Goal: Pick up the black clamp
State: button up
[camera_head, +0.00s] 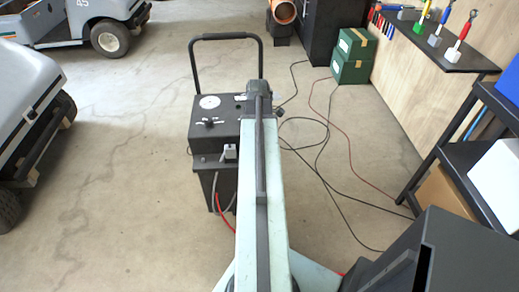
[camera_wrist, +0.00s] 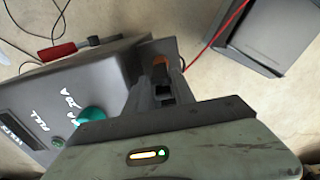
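My gripper (camera_wrist: 163,75) is at the centre of the wrist view, beside a dark grey charger-like box (camera_wrist: 85,75). A small dark piece with an orange-brown part (camera_wrist: 160,72) shows between the fingers; it may be the black clamp, but its outline merges with the dark fingers. I cannot tell whether the fingers touch it. A red-handled clamp-like tool (camera_wrist: 58,52) lies at the box's far edge, apart from my gripper. In the head view my arm hides the gripper, and I cannot make out the black clamp there.
A black wheeled cart (camera_head: 214,140) with a tall handle (camera_head: 226,37) stands around my arm's far end. Cables (camera_head: 325,150) cross the floor to its right. A dark shelf (camera_head: 462,160) stands at right, green boxes (camera_head: 352,56) at the back.

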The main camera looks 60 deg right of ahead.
notch_tip(320, 180, down, 5)
jog(key=b, duration=0.4)
jog(key=shift+s, duration=0.15)
jog(key=shift+r, duration=0.15)
grip_shut()
dwell(0.8)
